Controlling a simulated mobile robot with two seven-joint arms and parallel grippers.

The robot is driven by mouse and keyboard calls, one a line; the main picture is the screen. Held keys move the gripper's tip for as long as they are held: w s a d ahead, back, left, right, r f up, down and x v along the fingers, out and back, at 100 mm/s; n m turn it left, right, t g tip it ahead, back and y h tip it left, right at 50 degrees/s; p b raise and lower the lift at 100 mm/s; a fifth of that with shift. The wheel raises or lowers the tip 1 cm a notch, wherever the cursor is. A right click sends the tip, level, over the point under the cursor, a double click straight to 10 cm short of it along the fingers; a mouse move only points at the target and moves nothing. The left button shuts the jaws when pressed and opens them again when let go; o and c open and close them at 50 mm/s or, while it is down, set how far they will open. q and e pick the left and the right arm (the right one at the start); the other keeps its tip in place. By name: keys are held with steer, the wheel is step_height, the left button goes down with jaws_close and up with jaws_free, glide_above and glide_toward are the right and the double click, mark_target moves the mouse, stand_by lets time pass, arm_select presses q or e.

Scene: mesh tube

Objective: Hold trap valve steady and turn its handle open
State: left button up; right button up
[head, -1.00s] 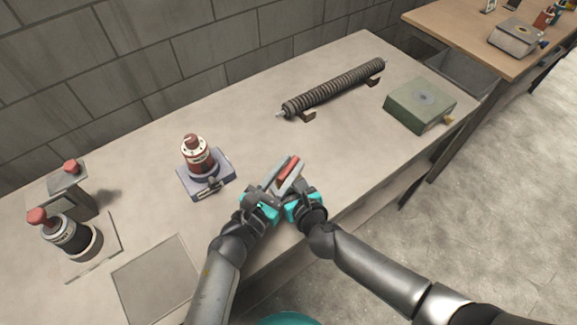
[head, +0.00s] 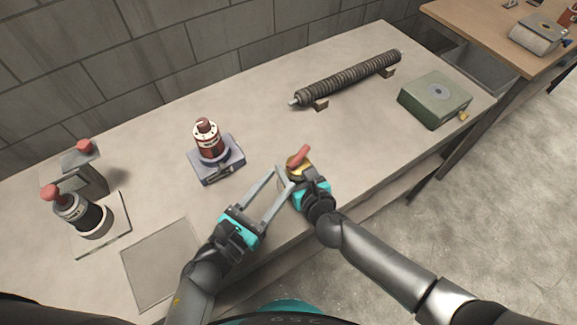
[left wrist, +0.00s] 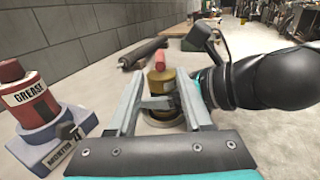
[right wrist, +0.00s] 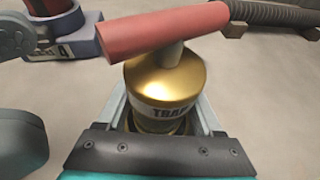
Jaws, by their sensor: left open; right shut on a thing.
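The trap valve (head: 295,162) has a gold body with a dark-lettered label and a red bar handle (head: 301,155) on top. My right gripper (head: 297,170) is shut on the valve's body; in the right wrist view its fingers flank the gold body (right wrist: 165,80) below the red handle (right wrist: 165,30). My left gripper (head: 281,182) is open and empty, its fingertips left of and nearer me than the valve. In the left wrist view the gold valve (left wrist: 161,82) shows beyond and between the open fingers, partly hidden by them.
A red grease bottle (head: 208,140) stands on a blue-grey base to the left. A ribbed tube (head: 350,77) lies on supports at the back, and a green box (head: 435,98) sits at the right. Red-topped items stand far left. Bench between tube and valve is clear.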

arm_select(q)
steer(key=shift+v, duration=1.65)
